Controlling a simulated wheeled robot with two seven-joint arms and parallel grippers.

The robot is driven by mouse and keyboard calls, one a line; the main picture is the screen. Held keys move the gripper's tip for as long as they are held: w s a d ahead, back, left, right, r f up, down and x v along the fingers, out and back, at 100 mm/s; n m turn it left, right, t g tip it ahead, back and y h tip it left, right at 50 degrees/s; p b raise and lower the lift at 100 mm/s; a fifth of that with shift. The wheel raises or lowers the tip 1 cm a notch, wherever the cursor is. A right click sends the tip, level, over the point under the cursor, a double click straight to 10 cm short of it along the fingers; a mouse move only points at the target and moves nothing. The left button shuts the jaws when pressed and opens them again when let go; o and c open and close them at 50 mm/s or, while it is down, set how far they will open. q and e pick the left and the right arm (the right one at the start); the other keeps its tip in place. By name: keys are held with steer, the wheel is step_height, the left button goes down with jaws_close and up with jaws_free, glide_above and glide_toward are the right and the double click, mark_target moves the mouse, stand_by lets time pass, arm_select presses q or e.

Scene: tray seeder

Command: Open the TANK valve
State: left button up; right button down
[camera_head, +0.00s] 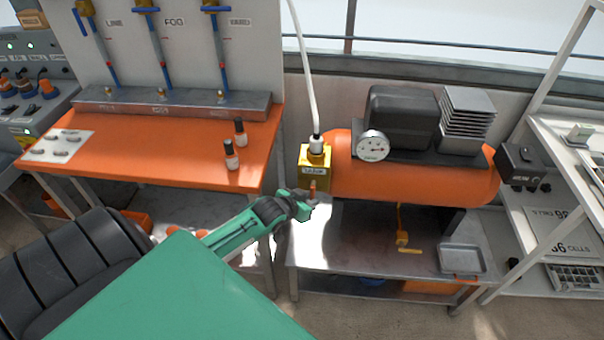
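The yellow valve block (314,160) sits at the left end of the orange air tank (420,182). It carries a small label, too small to read for certain. A white hose rises from its top. A small orange-brown handle (313,187) hangs upright below the label. My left gripper (311,196) is at the front of the block, with its tips at or very near this handle. I cannot tell whether they touch it or how far apart the fingers are. My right gripper is not in view.
An orange bench (150,150) with two small bottles stands at left, below a panel of blue-handled valves. A pressure gauge (373,146) sits on the tank. Below the tank, a yellow valve (403,238) hangs over a metal table (350,250) with a small tray (461,258).

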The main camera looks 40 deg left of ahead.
arm_select(q)
steer(key=v, duration=1.3)
steer(key=shift+s+r, duration=0.15)
steer(key=shift+s, duration=0.1)
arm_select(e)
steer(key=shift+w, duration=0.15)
